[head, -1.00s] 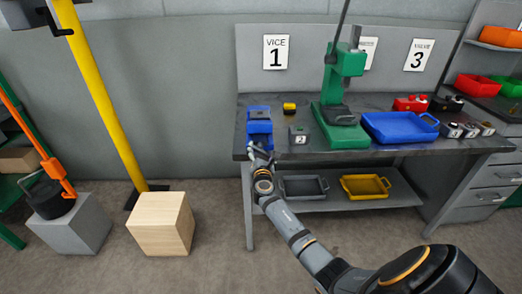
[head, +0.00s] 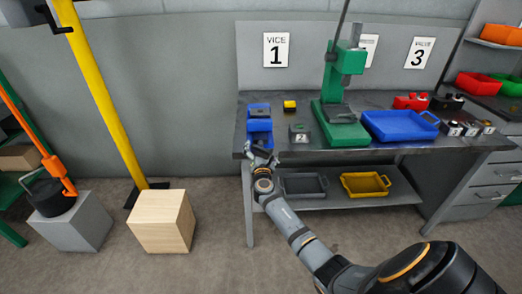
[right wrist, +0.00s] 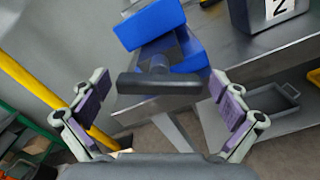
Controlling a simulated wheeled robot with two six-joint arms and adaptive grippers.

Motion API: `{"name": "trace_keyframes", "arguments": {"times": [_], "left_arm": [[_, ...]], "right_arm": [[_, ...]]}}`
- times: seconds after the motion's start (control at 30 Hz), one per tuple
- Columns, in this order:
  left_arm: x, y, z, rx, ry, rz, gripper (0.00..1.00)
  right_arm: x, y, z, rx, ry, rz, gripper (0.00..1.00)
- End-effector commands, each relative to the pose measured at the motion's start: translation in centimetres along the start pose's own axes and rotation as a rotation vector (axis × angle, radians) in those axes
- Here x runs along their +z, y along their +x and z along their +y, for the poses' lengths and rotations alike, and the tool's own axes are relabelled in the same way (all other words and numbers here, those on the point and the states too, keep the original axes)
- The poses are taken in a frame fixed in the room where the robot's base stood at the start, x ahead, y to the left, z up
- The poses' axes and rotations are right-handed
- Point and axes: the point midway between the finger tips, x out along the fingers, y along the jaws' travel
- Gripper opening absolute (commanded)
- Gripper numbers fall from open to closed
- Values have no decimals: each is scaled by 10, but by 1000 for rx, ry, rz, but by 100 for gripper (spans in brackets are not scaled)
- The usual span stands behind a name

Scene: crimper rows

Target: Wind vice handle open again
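The blue vice (head: 260,125) stands at the left front of the workbench, below the "VICE 1" sign (head: 276,50). In the right wrist view the vice (right wrist: 150,24) shows its blue blocks, with the dark handle bar (right wrist: 158,84) lying nearly level in front of them. My right gripper (head: 263,156) is just in front of the vice at the bench edge. In the right wrist view its two fingers (right wrist: 160,98) are spread wide, one beyond each end of the bar, with visible gaps. It holds nothing. My left gripper is out of view.
Further right are a green press (head: 341,105) and a blue tray (head: 400,126). Grey (head: 304,186) and yellow (head: 366,185) trays sit on the lower shelf.

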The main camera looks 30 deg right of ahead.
Motion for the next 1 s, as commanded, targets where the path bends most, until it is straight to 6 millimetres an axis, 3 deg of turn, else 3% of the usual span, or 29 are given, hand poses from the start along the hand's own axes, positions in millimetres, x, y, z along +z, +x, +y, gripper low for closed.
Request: {"name": "trace_keyframes", "arguments": {"times": [0.33, 0.7, 0.83, 1.0], "left_arm": [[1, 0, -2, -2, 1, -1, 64], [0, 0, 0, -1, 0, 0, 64], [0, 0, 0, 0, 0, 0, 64], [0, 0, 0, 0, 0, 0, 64]], "right_arm": [[0, -9, 0, 1, 0, -1, 100], [-1, -93, -1, -1, 1, 2, 100], [-1, -112, 0, -1, 1, 1, 100], [0, -120, 0, 0, 0, 0, 100]]}}
